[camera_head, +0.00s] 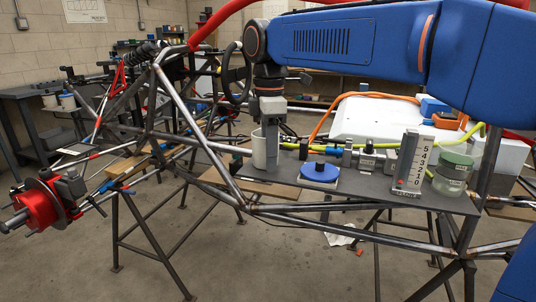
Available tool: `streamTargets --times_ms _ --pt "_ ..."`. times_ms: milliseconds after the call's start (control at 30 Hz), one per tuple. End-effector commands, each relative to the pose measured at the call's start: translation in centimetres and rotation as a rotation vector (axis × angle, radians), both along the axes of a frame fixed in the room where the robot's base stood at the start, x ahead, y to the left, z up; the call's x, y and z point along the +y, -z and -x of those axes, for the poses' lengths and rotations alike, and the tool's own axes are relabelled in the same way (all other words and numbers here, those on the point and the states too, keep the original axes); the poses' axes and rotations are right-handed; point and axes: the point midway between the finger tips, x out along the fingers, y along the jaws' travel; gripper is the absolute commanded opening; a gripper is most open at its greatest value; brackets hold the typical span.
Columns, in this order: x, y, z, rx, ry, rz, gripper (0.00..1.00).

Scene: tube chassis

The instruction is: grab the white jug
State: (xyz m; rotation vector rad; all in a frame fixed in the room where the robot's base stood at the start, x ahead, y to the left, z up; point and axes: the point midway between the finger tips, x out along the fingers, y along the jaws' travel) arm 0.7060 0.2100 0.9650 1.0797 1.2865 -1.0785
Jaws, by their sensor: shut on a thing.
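The white jug (258,153) stands upright on the grey board (350,192), near its left end. It is small in the picture, and my gripper hides its right side. My gripper (271,150) points straight down from my blue arm and is shut on the jug. The fingertips overlap the jug, and their exact hold on its wall or handle is hard to make out. I cannot tell whether the jug's base touches the board.
Steel chassis tubes (200,130) rise close to the left. An orange hose (335,108) runs behind.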

Motion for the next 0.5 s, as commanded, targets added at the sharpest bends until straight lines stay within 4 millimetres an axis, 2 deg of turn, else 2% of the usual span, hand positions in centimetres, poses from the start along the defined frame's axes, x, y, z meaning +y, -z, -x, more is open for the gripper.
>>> streamTargets --times_ms 267,500 --pt "0.0 -0.7 0.0 0.001 0.000 0.000 0.00" --pt "0.0 -2.3 0.0 0.000 0.000 0.000 0.00"
